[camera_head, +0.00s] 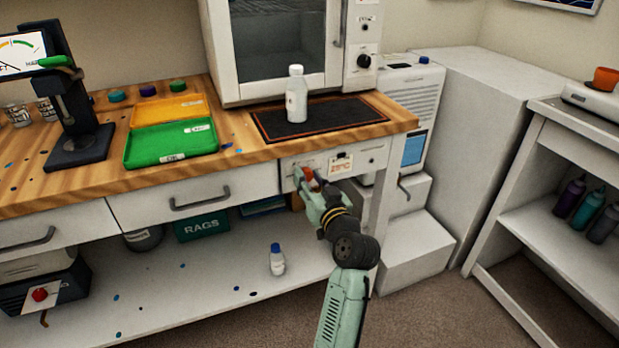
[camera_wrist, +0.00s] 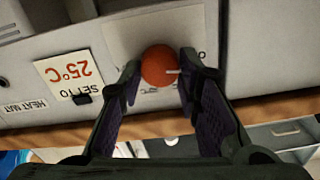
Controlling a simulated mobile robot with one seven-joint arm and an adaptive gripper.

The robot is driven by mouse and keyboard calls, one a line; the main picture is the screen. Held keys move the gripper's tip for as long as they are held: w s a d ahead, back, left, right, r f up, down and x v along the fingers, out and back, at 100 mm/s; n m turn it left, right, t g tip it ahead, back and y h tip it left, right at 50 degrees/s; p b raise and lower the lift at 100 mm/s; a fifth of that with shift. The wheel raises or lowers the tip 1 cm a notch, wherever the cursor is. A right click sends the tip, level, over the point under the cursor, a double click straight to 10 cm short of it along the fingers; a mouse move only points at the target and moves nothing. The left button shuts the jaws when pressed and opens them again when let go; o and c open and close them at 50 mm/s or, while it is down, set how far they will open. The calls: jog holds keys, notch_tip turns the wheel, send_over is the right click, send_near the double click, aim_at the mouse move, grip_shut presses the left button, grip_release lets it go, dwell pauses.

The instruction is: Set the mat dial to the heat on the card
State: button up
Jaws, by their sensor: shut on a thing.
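The mat dial is an orange-red round knob (camera_wrist: 160,66) on the panel at the bench's front edge; it also shows in the head view (camera_head: 308,174). My gripper (camera_wrist: 157,84) is shut on the dial, one finger on each side. A light pointer line on the knob points to the right in the wrist view. The scale marks around it are mostly hidden by the fingers. The card (camera_wrist: 69,72) reads "SET TO 25°C", upside down in the wrist view, beside a "HEAT MAT" label. The dark heat mat (camera_head: 318,117) lies on the bench above, with a white bottle (camera_head: 296,95) on it.
A white oven (camera_head: 280,50) stands behind the mat. Green (camera_head: 172,145) and orange (camera_head: 168,110) trays lie to the left on the bench. A drawer (camera_head: 195,200) is left of the panel, and a small bottle (camera_head: 277,260) stands on the lower shelf.

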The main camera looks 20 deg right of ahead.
jog(key=m+p, duration=0.2)
jog(key=m, duration=0.3)
jog(key=shift+d+p, duration=0.1)
jog(key=shift+p, duration=0.2)
jog(key=shift+f+m+p, duration=0.1)
jog(key=shift+m+p, duration=1)
jog(key=shift+m, duration=1.2)
jog(key=o, duration=1.1)
jog(key=s, duration=1.2)
jog(key=shift+d, duration=0.25)
